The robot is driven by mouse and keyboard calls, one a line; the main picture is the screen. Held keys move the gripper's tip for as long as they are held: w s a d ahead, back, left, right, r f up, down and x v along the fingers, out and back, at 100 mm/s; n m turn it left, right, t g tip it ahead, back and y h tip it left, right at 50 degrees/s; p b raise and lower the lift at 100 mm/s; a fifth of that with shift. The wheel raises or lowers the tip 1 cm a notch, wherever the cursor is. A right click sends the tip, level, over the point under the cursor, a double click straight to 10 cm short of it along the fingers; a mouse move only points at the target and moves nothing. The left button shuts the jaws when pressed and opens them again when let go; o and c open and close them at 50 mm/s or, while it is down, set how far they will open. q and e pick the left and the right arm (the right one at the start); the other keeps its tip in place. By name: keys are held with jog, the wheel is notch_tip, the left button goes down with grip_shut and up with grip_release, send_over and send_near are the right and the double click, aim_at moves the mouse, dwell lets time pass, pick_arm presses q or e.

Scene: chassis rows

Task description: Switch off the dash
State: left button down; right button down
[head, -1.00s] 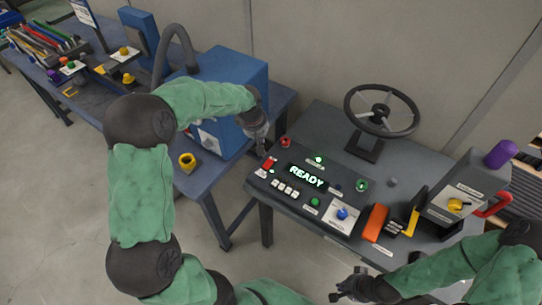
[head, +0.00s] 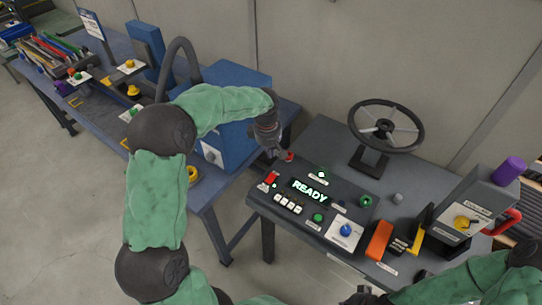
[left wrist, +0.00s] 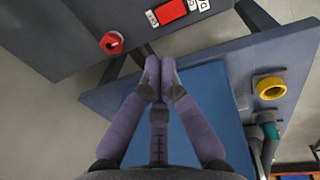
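The dash (head: 335,207) is a dark sloped panel on the right table, with a lit READY display (head: 310,190). A red rocker switch (head: 271,178) sits at its left end, with white labels beside it; it also shows in the left wrist view (left wrist: 171,11). A red ring-shaped knob (head: 289,156) stands at the back left corner and also in the left wrist view (left wrist: 111,42). My left gripper (head: 278,153) is beside this knob, above the table's left edge. Its fingers (left wrist: 159,62) are together and empty. My right gripper (head: 360,297) is mostly cut off at the bottom edge.
A steering wheel (head: 386,126) rises behind the dash. A blue table (head: 205,189) with a blue cabinet stands left, across a gap.

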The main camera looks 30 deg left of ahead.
aim_at(271, 176)
pick_arm(q)
jog(key=f+b, duration=0.1)
jog(key=f, duration=0.3)
jog(key=w+f+b, duration=0.1)
jog(key=f, duration=0.3)
jog(key=f+b, duration=0.1)
jog(key=f, duration=0.3)
jog(key=shift+w, duration=0.25)
jog(key=shift+w+d+f, duration=0.1)
jog(key=shift+f, duration=0.3)
jog(key=shift+s+r, duration=0.3)
jog(key=shift+s, duration=0.45)
